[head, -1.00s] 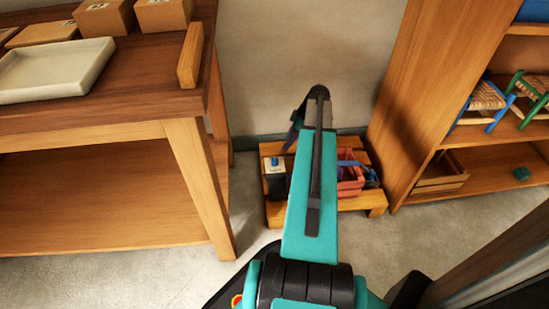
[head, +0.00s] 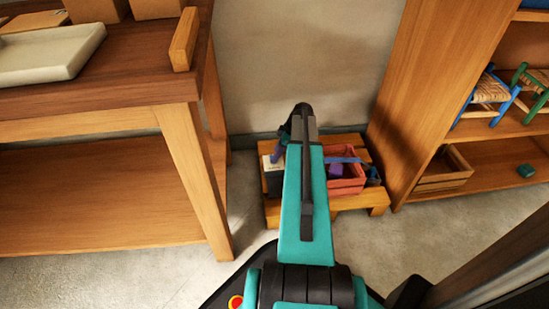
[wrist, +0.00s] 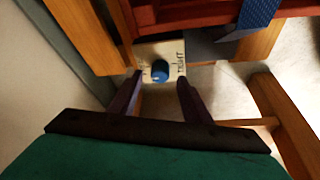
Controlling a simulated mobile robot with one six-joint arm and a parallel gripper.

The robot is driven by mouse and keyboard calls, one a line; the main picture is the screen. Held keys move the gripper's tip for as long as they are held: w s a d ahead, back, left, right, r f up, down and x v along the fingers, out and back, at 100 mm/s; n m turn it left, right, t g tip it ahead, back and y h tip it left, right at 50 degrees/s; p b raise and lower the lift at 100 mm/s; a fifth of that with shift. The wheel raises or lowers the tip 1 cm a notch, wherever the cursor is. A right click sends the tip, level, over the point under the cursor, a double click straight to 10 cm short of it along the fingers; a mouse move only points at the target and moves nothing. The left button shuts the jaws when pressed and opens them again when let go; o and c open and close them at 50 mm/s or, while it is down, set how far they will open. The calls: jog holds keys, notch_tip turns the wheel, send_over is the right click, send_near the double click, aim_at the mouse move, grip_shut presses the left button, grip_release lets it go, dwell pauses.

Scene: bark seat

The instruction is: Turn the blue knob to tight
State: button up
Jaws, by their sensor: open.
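The blue knob (wrist: 160,71) sits on a cream plate (wrist: 150,51) in the wrist view. The word TIGHT reads sideways to the right of the knob; lettering on its left is too small to read. Which mark the knob points at is unclear. My gripper (wrist: 160,77) is open, with one dark finger to the left of the knob and one to the right in the picture, both apparently clear of it. In the head view the dark box with the cream top (head: 273,181) stands on a low wooden stand, and my gripper (head: 279,152) hides the knob.
The low wooden stand (head: 350,203) also bears a red crate (head: 347,184) with a purple thing and a blue strap (wrist: 258,14), close beside the box. A workbench (head: 190,170) stands on the left, a shelf unit (head: 405,110) on the right. The wall is behind.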

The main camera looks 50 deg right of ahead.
jog(key=shift+x, duration=1.1)
jog(key=c, duration=1)
jog(key=shift+c, duration=0.2)
